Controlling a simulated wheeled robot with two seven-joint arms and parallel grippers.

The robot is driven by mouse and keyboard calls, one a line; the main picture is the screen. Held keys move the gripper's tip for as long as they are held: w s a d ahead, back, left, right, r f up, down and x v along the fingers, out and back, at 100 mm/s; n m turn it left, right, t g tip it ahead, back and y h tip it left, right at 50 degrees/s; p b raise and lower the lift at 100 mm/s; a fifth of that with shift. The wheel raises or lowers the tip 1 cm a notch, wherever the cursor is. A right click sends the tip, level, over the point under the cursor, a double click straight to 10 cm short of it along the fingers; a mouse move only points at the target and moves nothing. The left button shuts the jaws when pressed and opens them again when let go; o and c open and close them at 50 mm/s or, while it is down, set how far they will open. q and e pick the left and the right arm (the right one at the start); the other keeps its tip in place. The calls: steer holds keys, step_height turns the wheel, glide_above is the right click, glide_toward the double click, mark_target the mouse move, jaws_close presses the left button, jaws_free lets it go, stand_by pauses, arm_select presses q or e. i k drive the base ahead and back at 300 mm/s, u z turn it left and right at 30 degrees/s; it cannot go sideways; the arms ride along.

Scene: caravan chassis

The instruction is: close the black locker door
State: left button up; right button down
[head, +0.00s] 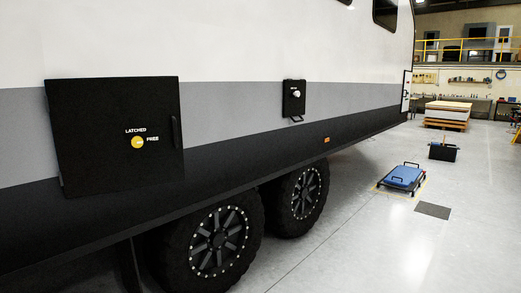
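The black locker door (95,115) is a square panel on the side of the caravan at the left of the head view. It has a dark upright handle (175,132) near its right edge. A round yellow latch dial (138,142) sits right of its middle, with the words LATCHED above and FREE to the right. I cannot tell from this angle whether the panel lies flush or stands slightly off the wall. Neither of my grippers is in view.
A small black box (293,97) with a white knob is on the caravan wall further right. Two large wheels (220,243) stand below the skirt. A blue low cart (403,177) and a black toolbox (443,150) are on the floor at right. The floor near the wheels is clear.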

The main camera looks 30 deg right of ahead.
mark_target(94, 122)
steer(key=z, duration=1.15)
steer(key=i, duration=1.5)
steer(key=u, duration=0.85)
